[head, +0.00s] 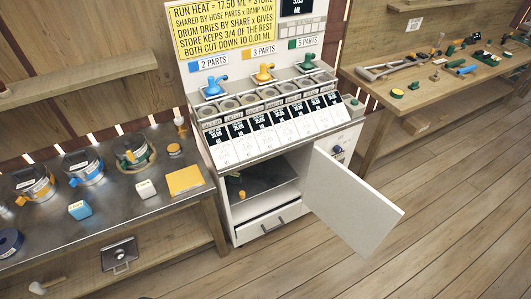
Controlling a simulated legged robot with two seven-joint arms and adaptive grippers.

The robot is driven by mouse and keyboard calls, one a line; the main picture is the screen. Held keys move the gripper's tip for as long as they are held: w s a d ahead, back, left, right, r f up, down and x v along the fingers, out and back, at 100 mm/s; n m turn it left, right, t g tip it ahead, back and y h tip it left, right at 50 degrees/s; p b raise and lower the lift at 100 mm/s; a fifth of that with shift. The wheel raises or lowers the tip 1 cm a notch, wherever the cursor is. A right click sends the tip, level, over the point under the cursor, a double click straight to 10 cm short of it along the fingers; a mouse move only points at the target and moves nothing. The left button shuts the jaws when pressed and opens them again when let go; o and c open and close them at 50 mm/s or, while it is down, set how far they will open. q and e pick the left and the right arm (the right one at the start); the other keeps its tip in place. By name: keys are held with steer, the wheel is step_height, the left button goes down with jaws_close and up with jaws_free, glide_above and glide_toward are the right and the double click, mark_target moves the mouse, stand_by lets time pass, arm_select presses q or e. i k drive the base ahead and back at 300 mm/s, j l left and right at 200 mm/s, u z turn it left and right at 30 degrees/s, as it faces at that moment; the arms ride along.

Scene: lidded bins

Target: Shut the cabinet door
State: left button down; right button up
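The white cabinet (230,205) stands in the middle of the head view, under a sloped row of labelled panels. Its white door (345,198) is hinged on the right side of the opening and stands wide open, swung out toward the right front. Neither of my grippers is in view.
A metal-topped bench (120,200) with several cans and small boxes stands close on the left. A wooden workbench (430,85) with tools is at the back right. The plank floor (440,200) right of and in front of the door is clear.

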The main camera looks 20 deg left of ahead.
mark_target(362, 217)
steer(key=k, duration=0.35)
steer(key=k+u, duration=0.1)
steer(key=u, duration=0.35)
steer(key=k+u, duration=0.1)
steer(key=u, duration=0.3)
steer(key=k+j+u, duration=0.1)
steer(key=u, duration=0.35)
steer(key=l+u, duration=1.45)
steer(key=k+l, duration=0.2)
steer(key=l, duration=0.3)
steer(key=k+l, duration=0.15)
steer(key=l, duration=0.3)
steer(key=k+l, duration=0.2)
steer(key=l, duration=0.3)
steer(key=k+l, duration=0.15)
steer(key=l, duration=0.3)
steer(key=k+l, duration=0.2)
steer(key=l, duration=0.3)
steer(key=k+l, duration=0.2)
steer(key=l, duration=0.25)
steer(key=k+l, duration=0.15)
steer(key=l, duration=0.35)
steer(key=k+l, duration=0.2)
steer(key=l, duration=0.25)
